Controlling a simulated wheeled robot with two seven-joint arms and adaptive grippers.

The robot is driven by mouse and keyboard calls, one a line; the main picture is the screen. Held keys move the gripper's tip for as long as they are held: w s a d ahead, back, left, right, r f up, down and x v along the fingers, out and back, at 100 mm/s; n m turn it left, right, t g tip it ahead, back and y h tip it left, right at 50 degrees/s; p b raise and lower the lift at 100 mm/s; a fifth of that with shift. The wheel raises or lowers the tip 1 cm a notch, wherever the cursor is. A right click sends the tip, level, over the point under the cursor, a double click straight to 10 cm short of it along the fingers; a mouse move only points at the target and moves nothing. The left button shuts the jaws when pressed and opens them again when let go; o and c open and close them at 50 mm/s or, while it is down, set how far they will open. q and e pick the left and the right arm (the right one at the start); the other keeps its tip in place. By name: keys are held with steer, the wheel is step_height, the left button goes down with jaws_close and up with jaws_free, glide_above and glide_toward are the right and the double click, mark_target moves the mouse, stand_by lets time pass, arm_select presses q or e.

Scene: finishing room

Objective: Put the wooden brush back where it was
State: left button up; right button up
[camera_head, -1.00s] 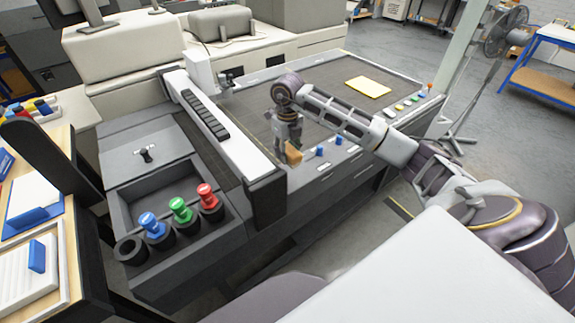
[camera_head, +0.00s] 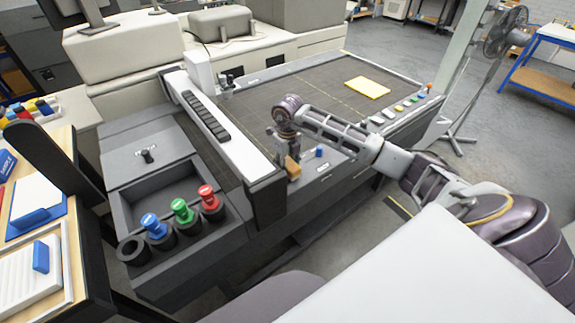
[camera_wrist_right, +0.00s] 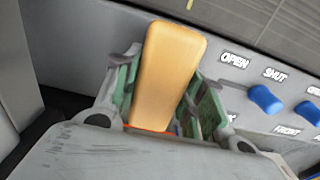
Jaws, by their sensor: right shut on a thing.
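The wooden brush (camera_wrist_right: 168,70) is between the fingers of my right gripper (camera_wrist_right: 160,115) in the right wrist view, its orange-tan wooden body sticking out past them. In the head view the right gripper (camera_head: 288,155) is over the front edge of the grey cutting machine, and the brush (camera_head: 293,166) shows as a small tan block below it. The gripper is shut on the brush. Whether the brush touches the machine is unclear. My left gripper is not in view.
Blue knobs (camera_wrist_right: 265,99) labelled OPEN and SHUT are on the front panel right of the brush. The white gantry beam (camera_head: 225,130) stands close left of the gripper. A yellow sheet (camera_head: 367,87) lies on the machine bed. Blue, green and red tools (camera_head: 183,209) stand in holders at front left.

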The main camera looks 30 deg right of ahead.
mark_target(287, 161)
steer(key=shift+f, duration=0.4)
steer(key=shift+f, duration=0.1)
steer(key=o, duration=1)
steer(key=shift+r+b, duration=1.15)
steer(key=shift+r, duration=4.95)
